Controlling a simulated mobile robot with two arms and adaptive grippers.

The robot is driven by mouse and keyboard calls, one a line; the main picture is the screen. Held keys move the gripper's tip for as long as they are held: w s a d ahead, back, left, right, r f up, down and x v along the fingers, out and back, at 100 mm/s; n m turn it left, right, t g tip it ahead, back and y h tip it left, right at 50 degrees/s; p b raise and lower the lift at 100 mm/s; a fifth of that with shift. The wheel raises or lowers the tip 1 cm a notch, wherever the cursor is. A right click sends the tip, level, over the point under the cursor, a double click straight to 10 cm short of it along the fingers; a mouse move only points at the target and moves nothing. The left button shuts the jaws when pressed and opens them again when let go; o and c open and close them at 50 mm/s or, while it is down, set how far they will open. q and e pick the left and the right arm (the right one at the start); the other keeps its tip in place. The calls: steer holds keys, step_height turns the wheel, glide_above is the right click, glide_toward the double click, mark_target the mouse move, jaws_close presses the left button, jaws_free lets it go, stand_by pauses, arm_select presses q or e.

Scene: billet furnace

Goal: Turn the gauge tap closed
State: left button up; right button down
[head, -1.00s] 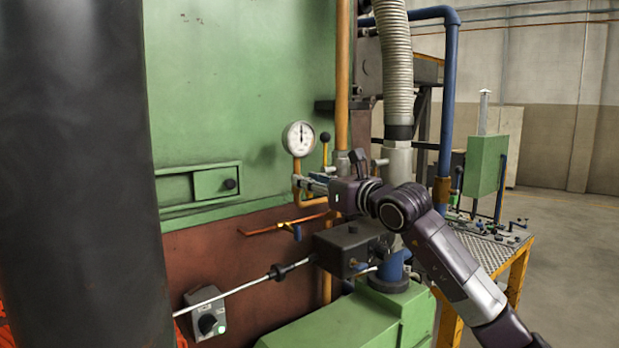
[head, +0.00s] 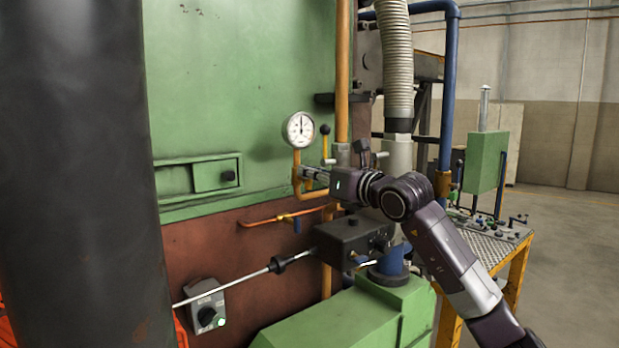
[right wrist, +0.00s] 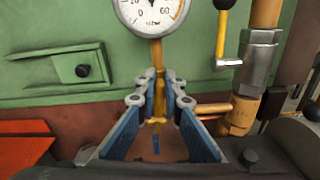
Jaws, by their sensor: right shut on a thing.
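The round white pressure gauge (head: 299,130) stands on a yellow pipe (head: 296,170) in front of the green furnace wall. Its lower dial (right wrist: 151,12) shows at the top of the right wrist view. My right gripper (head: 310,174) reaches in from the right, just below the gauge. In the right wrist view its blue fingers (right wrist: 158,85) close in on both sides of the yellow gauge tap (right wrist: 158,105) under the dial. The fingers hide much of the tap, so its turn angle is hard to tell. My left gripper is not in view.
A black-knobbed lever (head: 325,131) stands right of the gauge by a thick yellow pipe. A dark box (head: 345,238) with a long rod lies below my gripper. A copper pipe (head: 270,221) runs below left. A control table (head: 495,240) stands at right; open floor lies beyond.

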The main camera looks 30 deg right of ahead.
steer(key=m, duration=0.1)
steer(key=m+b, duration=0.2)
steer(key=shift+d+f, duration=0.2)
steer(key=shift+d, duration=0.05)
steer(key=m+b, duration=0.1)
steer(key=m, duration=0.3)
steer(key=f+m+b, duration=0.1)
steer(key=m, duration=0.4)
steer(key=d+m+b, duration=0.1)
steer(key=m+b, duration=0.1)
steer(key=m, duration=0.2)
steer(key=shift+f, duration=0.25)
steer(key=shift+m, duration=0.3)
steer(key=c, duration=2)
jaws_free()
steer(key=shift+c, duration=0.2)
steer(key=shift+d, duration=0.1)
steer(key=s, duration=1.2)
steer(key=shift+d, duration=0.45)
steer(key=shift+w, duration=0.1)
